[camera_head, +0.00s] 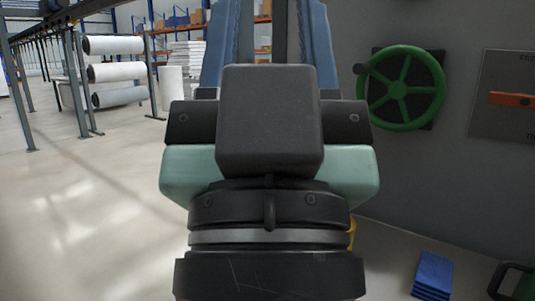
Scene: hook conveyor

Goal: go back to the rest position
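My gripper (268,42) fills the centre of the head view, seen from behind with its two blue fingers pointing away towards the top. The fingers stand wide apart, with the background showing between them, and I see nothing held. The fingertips are cut off or hidden at the top edge. The black and pale green wrist housing below hides what lies straight under it.
A green handwheel (401,87) and a panel with an orange lever (511,100) are on the grey wall at right. Folded blue cloths (433,274) lie at lower right. White rolls (116,72) hang on a rack at left; the floor (75,210) before it is clear.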

